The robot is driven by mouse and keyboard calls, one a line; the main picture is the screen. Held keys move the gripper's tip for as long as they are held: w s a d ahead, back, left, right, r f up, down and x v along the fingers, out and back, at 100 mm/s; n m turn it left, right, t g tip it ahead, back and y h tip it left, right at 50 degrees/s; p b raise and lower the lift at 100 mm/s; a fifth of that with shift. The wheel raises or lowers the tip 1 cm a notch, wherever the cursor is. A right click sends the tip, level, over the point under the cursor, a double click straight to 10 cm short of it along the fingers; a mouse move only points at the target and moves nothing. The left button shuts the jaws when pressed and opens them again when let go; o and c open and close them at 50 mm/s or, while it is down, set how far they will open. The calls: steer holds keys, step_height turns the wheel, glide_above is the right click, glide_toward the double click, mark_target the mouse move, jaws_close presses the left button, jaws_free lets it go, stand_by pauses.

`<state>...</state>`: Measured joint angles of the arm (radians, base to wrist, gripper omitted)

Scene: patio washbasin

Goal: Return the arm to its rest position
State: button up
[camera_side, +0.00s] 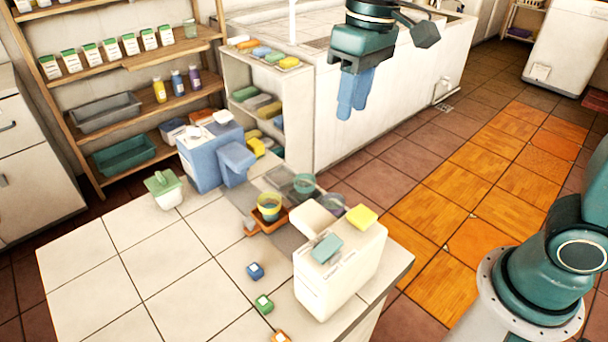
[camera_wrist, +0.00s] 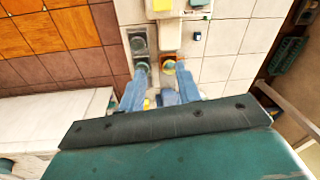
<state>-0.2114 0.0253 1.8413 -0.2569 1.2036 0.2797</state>
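My gripper (camera_side: 352,103) hangs high in the air at the upper middle of the side view, in front of the long white counter and apart from everything. Its two blue fingers also show in the wrist view (camera_wrist: 160,86), spread apart with nothing held between them. My gripper points down.
A blue dispenser (camera_side: 203,160), a cream box (camera_side: 340,272) with a teal block and yellow sponge (camera_side: 362,216), a green cup (camera_side: 304,183) and several small cubes stand on the worktop (camera_side: 170,275). Shelves (camera_side: 115,70) stand behind. The air around my gripper is clear.

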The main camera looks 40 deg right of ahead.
steer(key=s+d+f+m+t, duration=0.1)
steer(key=s+d+t, duration=0.1)
steer(key=s+d, duration=0.3)
steer(key=s+d+f+m+t+h, duration=0.1)
steer(key=s+d+t, duration=0.2)
steer(key=s, duration=0.8)
steer(key=shift+d, duration=1.4)
steer(key=shift+s, duration=0.1)
